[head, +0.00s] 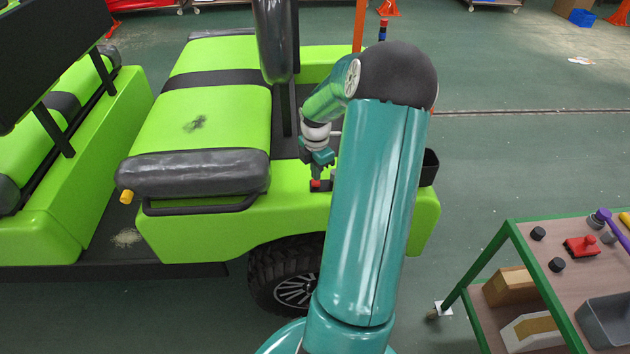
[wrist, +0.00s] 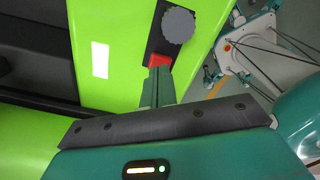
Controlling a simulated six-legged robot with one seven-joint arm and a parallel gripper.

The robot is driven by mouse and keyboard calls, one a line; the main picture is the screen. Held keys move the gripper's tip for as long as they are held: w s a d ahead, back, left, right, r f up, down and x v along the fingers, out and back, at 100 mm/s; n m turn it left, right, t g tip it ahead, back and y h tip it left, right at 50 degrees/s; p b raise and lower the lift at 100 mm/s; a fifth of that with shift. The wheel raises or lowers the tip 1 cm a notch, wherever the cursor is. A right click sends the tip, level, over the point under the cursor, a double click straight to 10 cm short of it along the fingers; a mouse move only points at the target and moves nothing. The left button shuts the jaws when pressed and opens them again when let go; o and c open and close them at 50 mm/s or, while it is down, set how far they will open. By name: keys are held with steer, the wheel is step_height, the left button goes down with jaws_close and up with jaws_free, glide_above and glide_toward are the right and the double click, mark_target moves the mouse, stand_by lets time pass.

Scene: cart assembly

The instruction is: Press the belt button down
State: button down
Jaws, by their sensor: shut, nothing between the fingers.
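The belt button is a small red block (wrist: 159,60) on a black panel set into the cart's lime-green side in the wrist view. It also shows in the head view as a red spot (head: 316,184) beside the seat. My gripper (head: 318,174) points down at it, and in the wrist view the shut fingertips (wrist: 157,70) meet the button's near edge. They look to be touching it or just above it; I cannot tell which. The fingers cover part of the button, so whether it is pressed down is unclear.
A round grey knob (wrist: 178,25) sits on the panel just beyond the button. The green cart seat (head: 205,115) with its grey armrest (head: 195,172) is at the left. A workbench with a red part (head: 582,246) and a grey bin (head: 607,318) stands at lower right.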

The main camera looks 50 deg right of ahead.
step_height(320, 180, up, 6)
stand_by(0.5)
stand_by(0.6)
